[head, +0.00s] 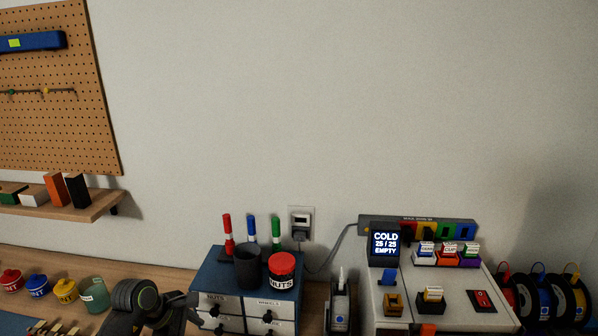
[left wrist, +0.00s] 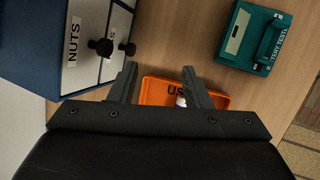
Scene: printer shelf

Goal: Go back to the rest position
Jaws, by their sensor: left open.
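My left arm shows at the bottom edge of the head view, in front of the blue drawer cabinet (head: 205,282). In the left wrist view my left gripper (left wrist: 158,68) has its two fingers spread apart. I see nothing held between them. An orange tray (left wrist: 155,98) with lettering starting "US" lies on the wooden bench beyond the fingers, partly hidden by them. A small white and blue item sits in it by the right finger. The cabinet's NUTS drawer (left wrist: 80,62) is left of the fingers. My right gripper is not in view.
A black cup (head: 248,268) and a red-lidded NUTS jar (head: 283,272) stand on the cabinet. A grey machine with a "COLD" display (head: 385,243) is to the right, beside several spools (head: 550,296). A teal battery tester (left wrist: 246,38) lies on the bench.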

